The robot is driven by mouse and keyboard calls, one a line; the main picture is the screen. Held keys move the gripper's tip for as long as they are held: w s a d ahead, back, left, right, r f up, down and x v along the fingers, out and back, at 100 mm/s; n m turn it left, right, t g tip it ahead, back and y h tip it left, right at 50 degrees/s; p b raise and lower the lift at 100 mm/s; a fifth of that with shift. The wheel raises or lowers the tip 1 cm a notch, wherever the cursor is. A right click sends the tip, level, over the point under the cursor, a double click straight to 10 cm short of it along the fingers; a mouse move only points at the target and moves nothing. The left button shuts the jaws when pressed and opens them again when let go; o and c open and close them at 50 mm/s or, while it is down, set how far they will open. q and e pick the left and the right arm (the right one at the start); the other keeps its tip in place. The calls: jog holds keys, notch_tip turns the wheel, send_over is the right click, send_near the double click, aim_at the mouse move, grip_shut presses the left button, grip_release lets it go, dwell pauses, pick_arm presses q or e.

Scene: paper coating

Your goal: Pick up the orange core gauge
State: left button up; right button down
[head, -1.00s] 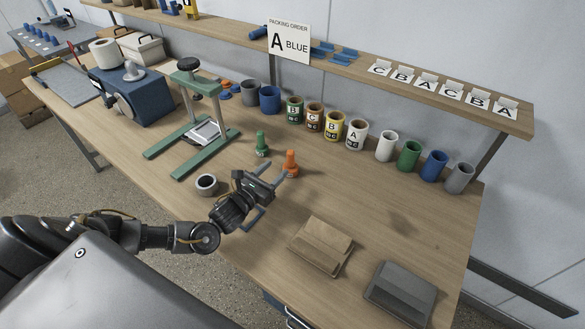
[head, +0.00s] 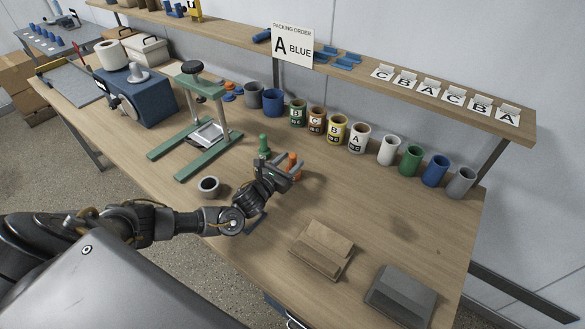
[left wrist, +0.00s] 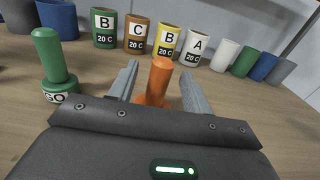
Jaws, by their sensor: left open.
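The orange core gauge (head: 292,160) stands upright on the table in the head view, partly hidden by my left gripper. In the left wrist view the orange core gauge (left wrist: 158,82) stands between the two fingers. My left gripper (head: 288,166) is open, with one finger on each side of the gauge; its fingers also show in the left wrist view (left wrist: 160,88). I cannot tell whether either finger touches the gauge. A green gauge (head: 264,144) stands to the left, and it also shows in the left wrist view (left wrist: 54,62). My right gripper is not in view.
A row of labelled and plain cores, such as the yellow one (head: 336,129), stands behind the gauge. A green press stand (head: 208,90) is at left, with a small grey ring (head: 208,187) in front. Brown (head: 322,250) and grey (head: 400,295) pads lie at front right.

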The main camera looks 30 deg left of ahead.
aim_at(290, 162)
pick_arm(q)
jog(key=w, duration=0.3)
jog(key=shift+w+d+f+p, duration=0.15)
jog(key=shift+w+d+p, duration=0.15)
jog(key=shift+d, duration=0.05)
grip_shut()
